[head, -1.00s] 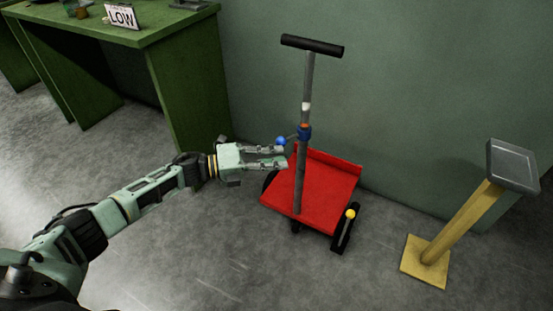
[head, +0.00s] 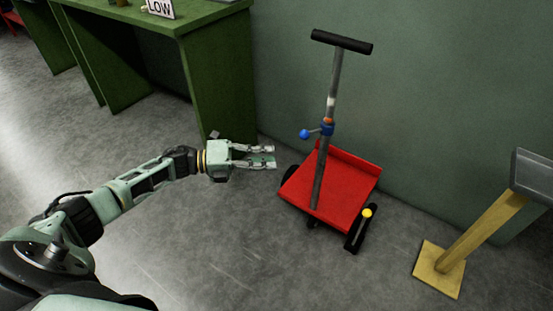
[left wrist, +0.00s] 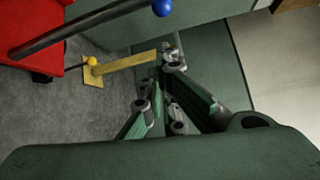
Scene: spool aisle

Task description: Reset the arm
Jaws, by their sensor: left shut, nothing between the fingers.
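My left arm comes in from the left in the head view, stretched toward the middle. Its pale green gripper (head: 274,157) is shut and empty, with bare floor under it. It is left of the red cart (head: 328,192), apart from the cart's pole and blue knob (head: 305,134) in the picture. In the left wrist view, the gripper fingers (left wrist: 157,83) come together with nothing held. My right gripper is in neither view.
A green table (head: 215,75) with a "LOW" sign (head: 160,8) stands behind my left arm. A yellow post (head: 480,230) with a grey top stands at the right. A green wall closes the back. Grey floor lies open at the front.

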